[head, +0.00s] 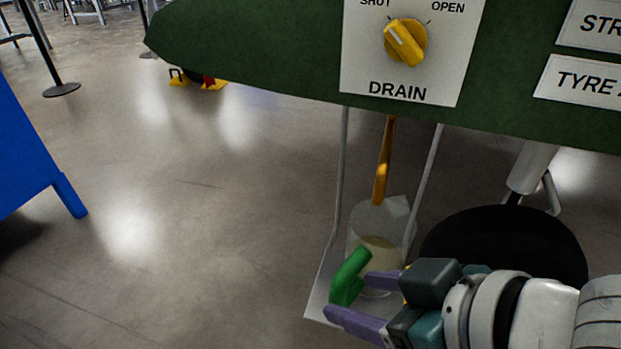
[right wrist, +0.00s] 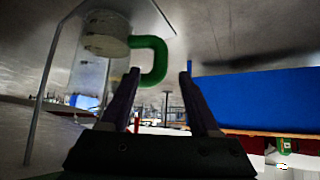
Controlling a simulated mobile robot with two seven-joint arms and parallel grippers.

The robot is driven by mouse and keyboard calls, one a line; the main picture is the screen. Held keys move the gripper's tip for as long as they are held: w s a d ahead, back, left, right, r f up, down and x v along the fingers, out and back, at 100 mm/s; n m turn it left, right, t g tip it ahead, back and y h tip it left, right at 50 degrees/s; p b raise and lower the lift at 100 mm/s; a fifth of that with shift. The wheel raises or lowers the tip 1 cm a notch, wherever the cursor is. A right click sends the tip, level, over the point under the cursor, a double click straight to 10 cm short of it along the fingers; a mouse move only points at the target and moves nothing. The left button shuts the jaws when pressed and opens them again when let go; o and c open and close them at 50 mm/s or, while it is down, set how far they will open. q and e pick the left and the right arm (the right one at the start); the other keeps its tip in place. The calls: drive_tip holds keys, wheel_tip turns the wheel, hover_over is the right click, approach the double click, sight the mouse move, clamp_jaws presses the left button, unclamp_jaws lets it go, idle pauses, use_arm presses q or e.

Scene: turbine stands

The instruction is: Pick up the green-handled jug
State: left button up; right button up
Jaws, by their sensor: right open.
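The jug (head: 397,218) is clear, holds some pale liquid and has a green handle (head: 350,276). It stands on a hanging tray (head: 318,291) under the green body, below an orange-yellow pipe (head: 383,165). My right gripper (head: 347,298) is open at the handle, its purple fingers pointing left. In the right wrist view, the handle (right wrist: 160,61) lies ahead of the gap between the fingertips (right wrist: 158,82), with the jug (right wrist: 107,35) to its left. I cannot tell whether a finger touches the handle. My wrist and fingers hide part of the tray. My left gripper is not in view.
The green body (head: 260,50) carries a DRAIN panel (head: 370,70) with a yellow knob (head: 405,42). Thin rods (head: 341,170) hold the tray. A black wheel (head: 500,235) stands right of it. A blue stand (head: 25,150) is at left; open floor lies between.

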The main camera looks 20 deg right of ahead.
sight(346, 294)
drive_tip(key=b+x, duration=0.1)
drive_tip(key=x, duration=0.2)
drive_tip(key=b+x, duration=0.3)
drive_tip(key=x, duration=0.2)
drive_tip(key=shift+w+a+f, duration=0.1)
drive_tip(key=shift+w+f, duration=0.05)
drive_tip(key=shift+f, duration=0.1)
drive_tip(key=c, duration=0.5)
clamp_jaws()
drive_tip(key=shift+r, duration=0.1)
idle(0.5)
